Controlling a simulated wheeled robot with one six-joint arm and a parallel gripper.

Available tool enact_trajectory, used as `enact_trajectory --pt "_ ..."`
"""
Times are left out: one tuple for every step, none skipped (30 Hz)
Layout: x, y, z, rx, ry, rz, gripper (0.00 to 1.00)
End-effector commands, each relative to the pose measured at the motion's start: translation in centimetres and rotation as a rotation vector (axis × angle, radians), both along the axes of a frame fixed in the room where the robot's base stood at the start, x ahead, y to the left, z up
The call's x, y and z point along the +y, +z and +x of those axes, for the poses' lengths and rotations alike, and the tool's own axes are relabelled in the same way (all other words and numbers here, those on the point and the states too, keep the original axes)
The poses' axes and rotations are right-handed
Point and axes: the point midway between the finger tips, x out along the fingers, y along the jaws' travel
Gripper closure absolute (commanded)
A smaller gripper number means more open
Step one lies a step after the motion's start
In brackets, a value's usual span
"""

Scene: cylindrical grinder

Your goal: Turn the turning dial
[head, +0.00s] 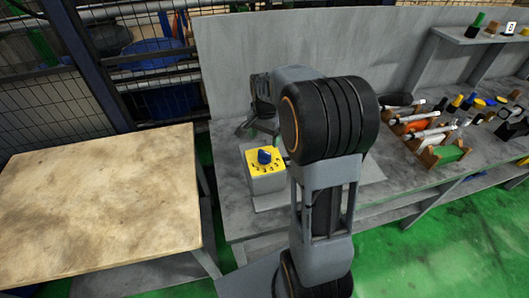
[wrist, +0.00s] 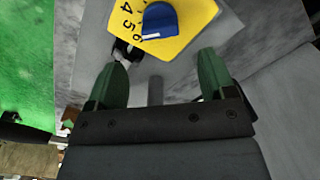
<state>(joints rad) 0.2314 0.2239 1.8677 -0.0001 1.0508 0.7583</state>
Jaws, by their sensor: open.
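The turning dial is a blue knob (head: 265,156) on a yellow plate (head: 256,166) with dark numbers, on top of a grey box (head: 268,183) on the grey workbench. In the wrist view the blue knob (wrist: 160,20) is at the top, with a white pointer line on it and the numbers 4, 5 and 6 beside it. My gripper (wrist: 163,80) is open and empty, its two green fingers apart. The fingertips lie below the knob in the wrist view and do not touch it. In the head view my arm hides most of my gripper.
A wooden-topped table (head: 100,205) stands at the left. Several tools and an orange item lie in wooden holders (head: 440,152) on the right of the workbench. A grey back panel (head: 300,40) rises behind. Bench space around the box is clear.

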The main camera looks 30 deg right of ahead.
Motion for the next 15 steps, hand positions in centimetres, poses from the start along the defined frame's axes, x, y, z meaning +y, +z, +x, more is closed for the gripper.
enact_trajectory --pt "0.0 -1.0 -0.1 0.005 0.001 0.002 0.23" --pt "0.0 -1.5 -0.1 0.006 0.001 0.001 0.23" --pt "0.1 -2.3 -0.1 0.006 0.002 0.001 0.23" --pt "0.1 -2.8 -0.1 0.004 0.002 0.001 0.23" --pt "0.1 -3.4 -0.1 0.004 0.002 0.001 0.23" --pt "0.1 -4.0 0.0 0.004 0.002 0.001 0.23" --pt "0.1 -4.5 -0.1 0.004 0.002 0.001 0.23" --pt "0.1 -4.9 -0.1 0.003 0.002 0.001 0.23" --pt "0.1 -5.5 -0.1 0.004 0.003 0.001 0.23" --pt "0.1 -5.9 -0.1 0.003 0.003 0.001 0.23" --pt "0.1 -6.2 0.0 0.001 0.003 0.0 0.23" --pt "0.1 -6.6 0.0 0.002 0.003 0.001 0.23" --pt "0.1 -6.9 0.0 0.001 0.003 0.0 0.23" --pt "0.1 -7.1 0.0 0.001 0.003 0.0 0.23" --pt "0.1 -7.4 0.0 0.001 0.003 0.0 0.23"
